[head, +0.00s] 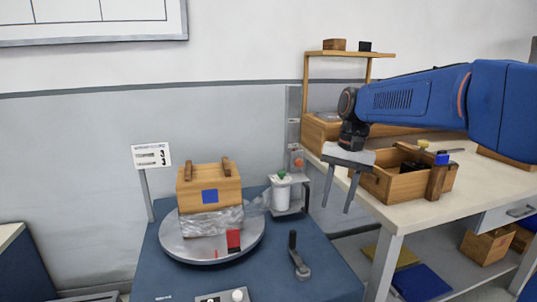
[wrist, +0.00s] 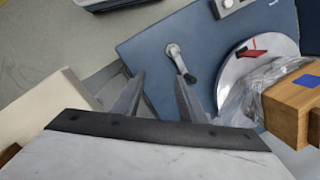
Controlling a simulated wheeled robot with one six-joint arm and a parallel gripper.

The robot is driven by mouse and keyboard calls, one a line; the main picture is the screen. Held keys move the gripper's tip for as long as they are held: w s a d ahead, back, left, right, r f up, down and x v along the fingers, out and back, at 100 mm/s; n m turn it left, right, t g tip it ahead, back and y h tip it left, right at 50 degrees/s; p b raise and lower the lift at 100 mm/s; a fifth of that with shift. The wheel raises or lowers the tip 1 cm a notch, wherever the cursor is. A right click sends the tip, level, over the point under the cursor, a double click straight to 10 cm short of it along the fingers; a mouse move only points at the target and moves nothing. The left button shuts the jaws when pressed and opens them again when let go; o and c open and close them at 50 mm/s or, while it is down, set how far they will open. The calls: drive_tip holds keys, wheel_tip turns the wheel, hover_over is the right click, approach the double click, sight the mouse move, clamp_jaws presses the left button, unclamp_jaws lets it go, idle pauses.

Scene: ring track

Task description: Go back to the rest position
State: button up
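My gripper (head: 338,189) hangs from the blue arm at the right of the head view, fingers pointing down and spread apart with nothing between them. It is in the air between the blue machine table and the workbench. In the wrist view both fingers of my gripper (wrist: 157,97) show apart, with the blue table and a dark-handled lever (wrist: 181,62) beyond them. In the head view this lever (head: 297,257) stands on the blue table. A wooden box with a blue square (head: 209,188) sits on wrapped material (head: 211,220) on a round turntable (head: 180,245).
The workbench (head: 480,190) at right holds an open wooden crate (head: 385,185) and a small shelf (head: 350,53). A white canister (head: 281,191) stands at the back of the blue table (head: 320,280). A sign on a post (head: 151,156) stands at left.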

drive_tip(key=s+d+f+n+t+h, duration=0.1)
drive_tip(key=s+d+f, duration=0.4)
drive_tip(key=s, duration=0.7)
drive_tip(key=s+d+f+n+t, duration=0.3)
drive_tip(key=s+d+f+t, duration=0.1)
drive_tip(key=s, duration=0.9)
wheel_tip(320, 180, down, 2)
drive_tip(key=shift+s+d+f+t+h, duration=0.2)
drive_tip(key=shift+d+t+h, duration=0.2)
drive_tip(key=shift+d, duration=0.3)
drive_tip(key=shift+a, duration=0.1)
